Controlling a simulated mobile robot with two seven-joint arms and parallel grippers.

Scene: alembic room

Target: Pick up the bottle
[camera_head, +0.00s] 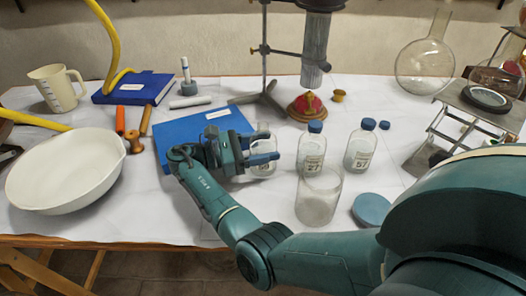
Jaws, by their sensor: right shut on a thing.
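My right gripper (262,147) reaches over the table from the lower right and is shut on a small clear glass bottle (263,169). The fingers hide much of this bottle, including most of its upper part. Its base appears at or close to the white-covered tabletop, and I cannot tell whether it is lifted. Two similar bottles with blue caps and printed labels stand upright to the right: a middle bottle (311,158) and a right bottle (359,153). My left gripper is not in view.
A glass beaker (318,205) stands in front of the middle bottle, near my forearm. A blue disc (371,210) lies to its right. A blue folder (180,133) lies beside the gripper. A white bowl (62,180) is at left, and a metal stand (264,60) is behind.

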